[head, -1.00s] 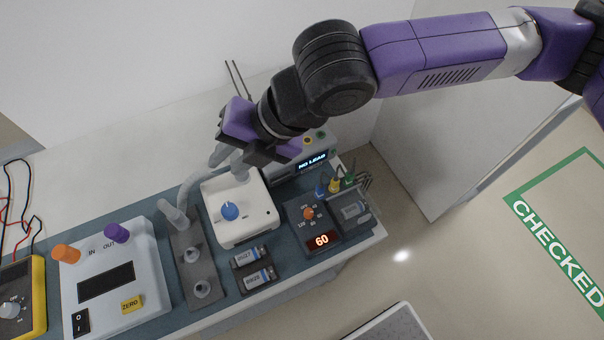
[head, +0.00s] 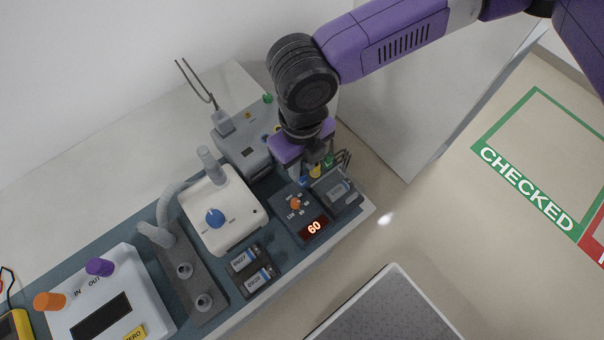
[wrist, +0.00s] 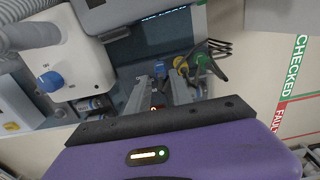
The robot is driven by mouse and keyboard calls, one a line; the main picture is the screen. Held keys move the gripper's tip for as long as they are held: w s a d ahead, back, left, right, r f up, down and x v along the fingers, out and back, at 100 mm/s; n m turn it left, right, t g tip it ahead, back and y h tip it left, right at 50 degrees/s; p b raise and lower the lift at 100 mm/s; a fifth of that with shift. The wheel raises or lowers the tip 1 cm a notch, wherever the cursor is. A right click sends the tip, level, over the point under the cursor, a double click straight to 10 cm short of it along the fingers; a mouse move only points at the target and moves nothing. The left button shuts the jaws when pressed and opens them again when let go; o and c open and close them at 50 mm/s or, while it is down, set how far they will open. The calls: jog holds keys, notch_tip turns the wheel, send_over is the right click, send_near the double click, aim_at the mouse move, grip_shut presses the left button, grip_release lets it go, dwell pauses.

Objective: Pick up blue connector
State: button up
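The blue connector (head: 302,181) stands in a row with a yellow connector (head: 315,171) and a green connector (head: 328,160) at the grey unit's edge in the head view. My gripper (head: 299,168) is directly above and behind this row, pointing down, and partly hides it. In the wrist view, the blue connector (wrist: 160,70) shows between and just beyond the tips of my gripper (wrist: 162,79). The fingers are apart with nothing held between them. Whether a finger touches the connector cannot be told.
A dial box reading 60 (head: 314,227) and a grey module (head: 333,188) stand close in front. A white unit with a blue knob (head: 222,232) stands left, and a grey monitor (head: 243,140) behind. Thin dark cables (wrist: 214,48) run beside the connectors.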

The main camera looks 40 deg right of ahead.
aim_at(303, 174)
notch_tip(303, 174, down, 4)
jog(key=shift+s+f, duration=0.1)
jog(key=shift+f, duration=0.05)
jog(key=shift+c, duration=0.3)
grip_shut()
dwell(1.2)
